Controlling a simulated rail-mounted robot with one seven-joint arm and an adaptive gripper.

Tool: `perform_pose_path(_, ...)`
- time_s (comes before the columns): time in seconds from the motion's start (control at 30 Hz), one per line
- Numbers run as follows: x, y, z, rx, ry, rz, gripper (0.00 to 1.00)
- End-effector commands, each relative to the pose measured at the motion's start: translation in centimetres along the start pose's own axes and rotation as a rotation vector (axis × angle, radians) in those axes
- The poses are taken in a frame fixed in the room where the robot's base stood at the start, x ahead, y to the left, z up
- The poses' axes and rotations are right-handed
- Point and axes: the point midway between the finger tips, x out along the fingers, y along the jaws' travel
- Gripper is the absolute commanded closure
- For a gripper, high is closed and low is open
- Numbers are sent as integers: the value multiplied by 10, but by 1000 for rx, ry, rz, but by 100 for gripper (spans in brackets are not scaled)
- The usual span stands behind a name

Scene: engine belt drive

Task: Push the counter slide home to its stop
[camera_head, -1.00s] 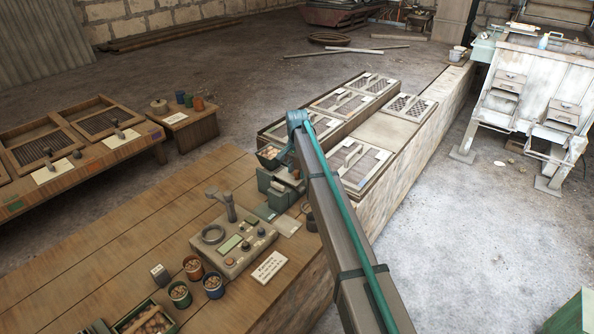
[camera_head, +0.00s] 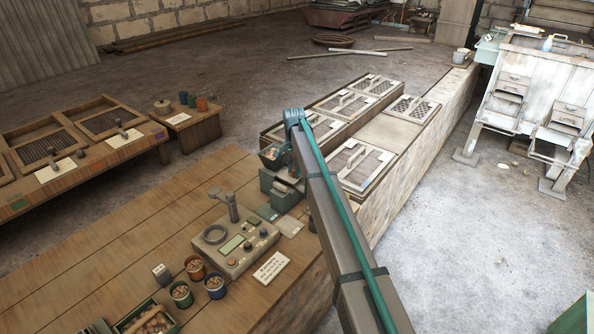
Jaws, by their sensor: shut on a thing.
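The counter (camera_head: 280,190) is a small green-grey device with a dark open hopper (camera_head: 271,157) on top. It stands near the far right end of the wooden bench (camera_head: 150,215). My arm comes in from the bottom right and bends down at its far end beside the counter. My gripper (camera_head: 292,168) is at the counter's right side, mostly covered by my own arm. It is shut on what seems to be the counter slide. The fingertips and most of the slide are hidden, so the gap to the stop cannot be seen.
A grey panel (camera_head: 236,243) with a ring, a post and knobs lies in front of the counter. A white label card (camera_head: 271,267) and several small filled pots (camera_head: 181,294) are nearby. Bare bench lies to the left.

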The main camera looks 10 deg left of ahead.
Motion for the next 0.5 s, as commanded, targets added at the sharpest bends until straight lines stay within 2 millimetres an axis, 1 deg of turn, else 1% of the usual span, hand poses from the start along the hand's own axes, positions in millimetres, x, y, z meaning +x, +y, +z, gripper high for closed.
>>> perform_pose_path(0.07, -2, -4, -1, -2, 3, -9, 100)
perform_pose_path(0.1, -2, -5, -1, -2, 3, -9, 68)
perform_pose_path(0.17, -2, -5, -1, -2, 2, -9, 58)
perform_pose_path(0.2, -2, -4, -1, -2, 2, -8, 52)
perform_pose_path(0.23, -2, -4, -1, -2, 2, -8, 49)
perform_pose_path(0.5, -1, -3, -1, -1, 2, -6, 49)
